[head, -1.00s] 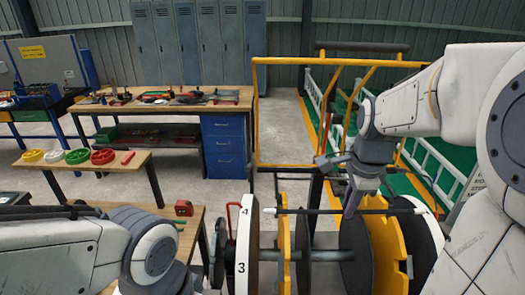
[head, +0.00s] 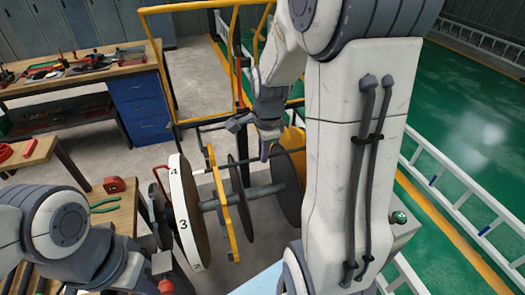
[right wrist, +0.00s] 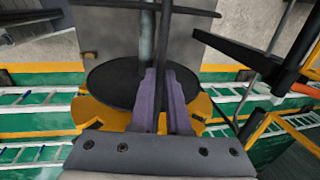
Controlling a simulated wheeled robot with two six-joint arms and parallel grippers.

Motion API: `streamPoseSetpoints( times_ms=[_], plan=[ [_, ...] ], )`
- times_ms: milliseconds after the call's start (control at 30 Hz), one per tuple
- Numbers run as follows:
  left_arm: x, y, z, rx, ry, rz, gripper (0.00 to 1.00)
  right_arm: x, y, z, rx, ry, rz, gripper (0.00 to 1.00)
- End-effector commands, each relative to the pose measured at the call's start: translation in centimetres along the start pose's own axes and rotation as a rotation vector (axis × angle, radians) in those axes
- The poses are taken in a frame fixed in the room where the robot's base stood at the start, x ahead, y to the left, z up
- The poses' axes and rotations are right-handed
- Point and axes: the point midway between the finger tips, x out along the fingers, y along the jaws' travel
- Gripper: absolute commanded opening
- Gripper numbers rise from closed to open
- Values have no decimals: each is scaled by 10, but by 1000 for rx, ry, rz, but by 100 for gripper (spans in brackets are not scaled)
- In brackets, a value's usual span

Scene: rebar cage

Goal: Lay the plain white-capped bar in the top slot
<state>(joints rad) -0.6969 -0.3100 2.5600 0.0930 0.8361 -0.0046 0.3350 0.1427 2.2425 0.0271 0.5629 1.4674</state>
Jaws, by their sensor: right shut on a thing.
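My right gripper (head: 265,152) is above the rebar-cage jig, shut on a thin dark bar. In the right wrist view the bar (right wrist: 166,35) runs between the fingers (right wrist: 163,100). The jig has a grey shaft (head: 245,194), a white disc numbered 3 and 4 (head: 184,212), a yellow slotted plate (head: 221,205) and another yellow plate (head: 291,140) at the right, partly behind my arm. Whether the bar touches a slot cannot be told. My left arm is at the lower left; its fingers do not show.
A wooden table (head: 125,215) with a red tape measure (head: 114,185) and green-handled pliers (head: 106,204) stands left of the jig. A workbench with blue drawers (head: 140,105) and a yellow frame (head: 180,75) stand behind. White ladder-like rails (head: 465,190) cross the green floor at right.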

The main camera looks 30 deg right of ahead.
Motion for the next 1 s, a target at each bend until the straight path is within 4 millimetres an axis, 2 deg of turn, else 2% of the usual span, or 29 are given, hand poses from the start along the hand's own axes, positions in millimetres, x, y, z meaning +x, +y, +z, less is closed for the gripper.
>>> streamPoseSetpoints(
  times_ms=[33, 67, 100, 133, 400, 500, 567, 1000],
  plan=[
    [2, 0, 0, 0, 0, 0, 0, 3, 0, 0, 0, 0, -1, 0],
    [1, 0, 0, 0, 0, 0, 0, 2, 1, 0, 0, 0, 1, 26],
    [1, 0, 0, 0, 0, 0, 0, 2, 1, 0, 0, 0, 1, 41],
    [1, 0, 0, 0, 0, 0, 0, 2, 1, 0, 0, 0, 1, 44],
    [1, 0, 0, 0, 0, 0, 0, 1, 1, 0, 1, 0, 1, 44],
    [-4, 0, 0, 0, 0, 0, 0, -5, -1, 0, 1, 0, 0, 44],
    [0, 0, 0, 0, 0, 0, 0, -8, -1, 0, 1, 0, -3, 44],
    [12, -1, 1, -2, 0, 0, 0, -96, -1, 0, 1, 0, -4, 44]
  ],
)
